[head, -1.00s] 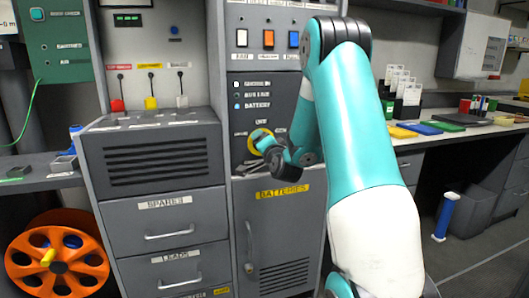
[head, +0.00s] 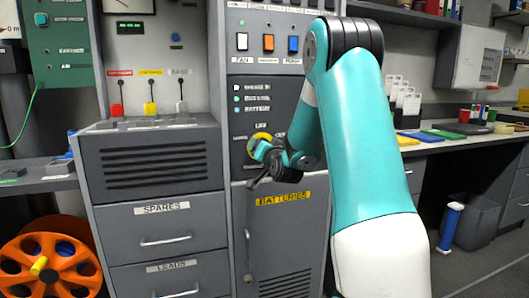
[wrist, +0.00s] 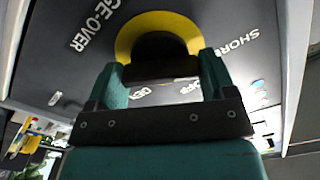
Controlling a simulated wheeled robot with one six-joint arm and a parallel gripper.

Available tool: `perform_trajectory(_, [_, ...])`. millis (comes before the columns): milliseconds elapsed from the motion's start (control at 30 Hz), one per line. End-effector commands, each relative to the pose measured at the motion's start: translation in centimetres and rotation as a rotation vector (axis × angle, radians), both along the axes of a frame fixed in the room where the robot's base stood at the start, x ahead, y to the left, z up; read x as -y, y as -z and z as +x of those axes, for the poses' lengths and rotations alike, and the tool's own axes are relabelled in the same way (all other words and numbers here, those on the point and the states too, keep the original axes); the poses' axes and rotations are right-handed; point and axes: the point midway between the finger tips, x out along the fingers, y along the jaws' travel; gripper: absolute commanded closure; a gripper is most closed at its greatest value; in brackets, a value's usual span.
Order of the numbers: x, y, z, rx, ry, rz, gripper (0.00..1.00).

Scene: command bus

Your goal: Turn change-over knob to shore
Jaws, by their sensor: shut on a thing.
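The change-over knob is a black knob (wrist: 160,46) on a yellow round plate (wrist: 128,40) set in a dark grey panel. The yellow plate also shows in the head view (head: 262,136), mostly behind my gripper. My gripper (wrist: 163,72) is shut on the knob, one teal finger on each side. It also shows in the head view (head: 263,150). The wrist view is tilted, with the lettering upside down or slanted. The "SHORE" label (wrist: 230,41) lies right of the knob there. Smaller labels lie below it. The knob's pointer is hidden, so its setting cannot be told.
Status lamps (head: 237,99) sit on the panel above the knob. White, orange and blue switches (head: 268,43) are higher up. A batteries door (head: 275,230) is below. A drawer cabinet (head: 155,225) stands left, and a workbench (head: 450,136) is on the right.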

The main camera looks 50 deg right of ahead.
Motion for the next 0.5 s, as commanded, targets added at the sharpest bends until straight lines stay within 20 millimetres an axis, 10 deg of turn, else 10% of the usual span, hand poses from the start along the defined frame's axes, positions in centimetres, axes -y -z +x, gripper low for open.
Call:
perform_trajectory(267, [-0.07, 0.32, -0.05, -0.010, 0.000, 0.001, 0.47])
perform_trajectory(300, [-0.06, 0.31, -0.06, -0.009, 0.000, 0.002, 0.19])
perform_trajectory(367, [-0.05, 0.28, -0.05, -0.008, 0.000, 0.002, 0.05])
perform_trajectory(500, [-0.03, 0.18, -0.04, -0.005, 0.000, 0.001, 0.00])
